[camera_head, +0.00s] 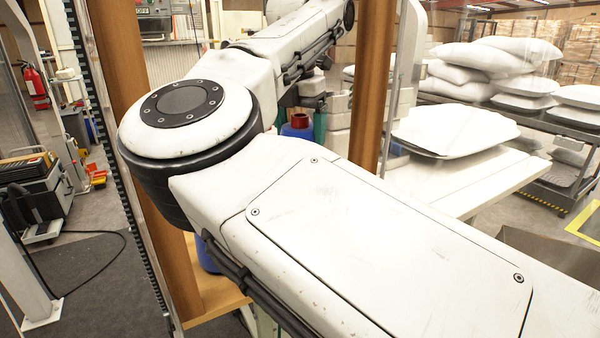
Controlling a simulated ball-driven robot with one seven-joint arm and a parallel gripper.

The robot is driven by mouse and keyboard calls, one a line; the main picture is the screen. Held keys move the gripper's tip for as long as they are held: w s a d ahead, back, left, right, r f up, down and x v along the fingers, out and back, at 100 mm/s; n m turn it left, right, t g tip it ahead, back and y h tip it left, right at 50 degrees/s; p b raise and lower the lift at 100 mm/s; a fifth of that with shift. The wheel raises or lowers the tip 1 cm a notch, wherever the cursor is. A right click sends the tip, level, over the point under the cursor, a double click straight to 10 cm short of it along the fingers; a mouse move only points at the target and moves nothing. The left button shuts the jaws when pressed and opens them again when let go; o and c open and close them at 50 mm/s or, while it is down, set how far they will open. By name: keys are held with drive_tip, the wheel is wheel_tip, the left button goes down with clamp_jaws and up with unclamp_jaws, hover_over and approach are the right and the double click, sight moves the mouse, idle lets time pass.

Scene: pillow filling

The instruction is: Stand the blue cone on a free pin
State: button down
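My white arm fills the middle of the view and hides much of the place behind it. Another blue object (207,258) shows partly below my arm, by the wooden board (216,294). I cannot tell which of these is the blue cone. No pin can be made out.
Wooden posts stand left (128,60) and right (371,80) of my arm's elbow. White pillows (455,128) lie on a white table (480,190) at right, with more on a dark rack (570,118). A black cable (110,262) lies on the floor at left.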

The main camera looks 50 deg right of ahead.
drive_tip(key=shift+f, duration=2.95)
unclamp_jaws()
drive_tip(key=shift+s, duration=0.1)
drive_tip(key=r, duration=0.4)
drive_tip(key=a+r, duration=0.1)
drive_tip(key=r, duration=0.7)
drive_tip(key=shift+s+a, duration=0.15)
drive_tip(key=shift+a, duration=0.05)
